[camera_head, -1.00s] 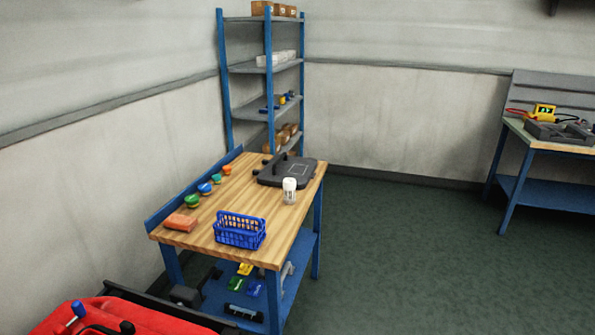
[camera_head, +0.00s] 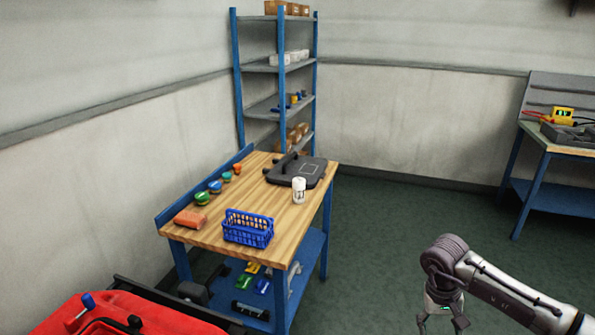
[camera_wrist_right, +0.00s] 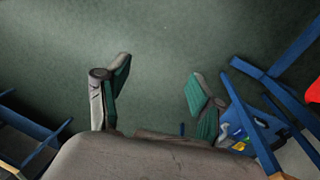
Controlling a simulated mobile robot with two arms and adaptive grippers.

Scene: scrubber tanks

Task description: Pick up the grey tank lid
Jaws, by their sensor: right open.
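The grey tank lid (camera_head: 297,171) lies flat at the far right end of the wooden workbench top, with a dark bar-like handle on its left side. A white jar stands close in front of it. My right gripper (camera_head: 441,322) hangs over the floor to the right of the bench, well apart from the lid. It is open and empty, and its spread fingers (camera_wrist_right: 160,95) show over bare green floor in the right wrist view. The lid is not visible in the wrist view. My left gripper is not in view.
The workbench (camera_head: 210,236) also holds a blue basket (camera_head: 248,229), the white jar (camera_head: 299,190), an orange block (camera_head: 190,218) and several coloured round items. A blue shelf rack (camera_head: 275,66) stands behind it. A red machine (camera_head: 150,318) is at lower left. The floor right of the bench is clear.

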